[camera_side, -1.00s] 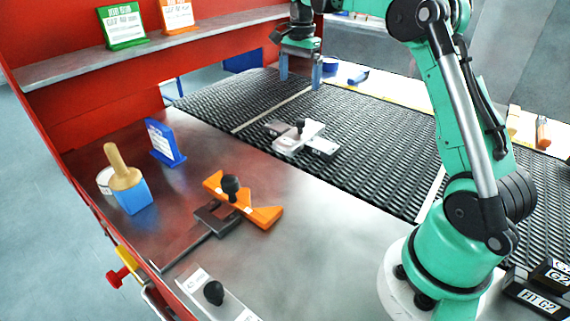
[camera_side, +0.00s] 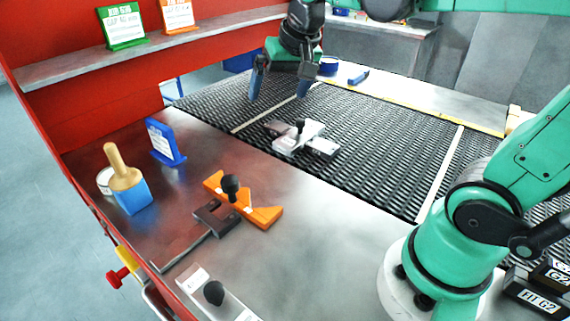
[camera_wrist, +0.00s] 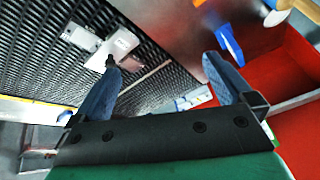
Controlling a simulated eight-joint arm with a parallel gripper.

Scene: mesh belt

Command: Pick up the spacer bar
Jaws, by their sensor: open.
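Light grey parts with a black knob lie together on the mesh belt; I cannot tell which is the spacer bar. The pale knobbed block (camera_side: 306,136) is in the middle, with a grey bar (camera_side: 281,129) at its left and a small labelled block (camera_side: 322,149) at its right. The pale block also shows in the wrist view (camera_wrist: 121,42), upper left. My gripper (camera_side: 278,95) is open and empty, its blue fingers pointing down above the belt, behind these parts in the side view. In the wrist view its fingers (camera_wrist: 163,63) are spread wide.
A red wall with a shelf (camera_side: 70,70) borders the left. The belt around the parts is clear.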

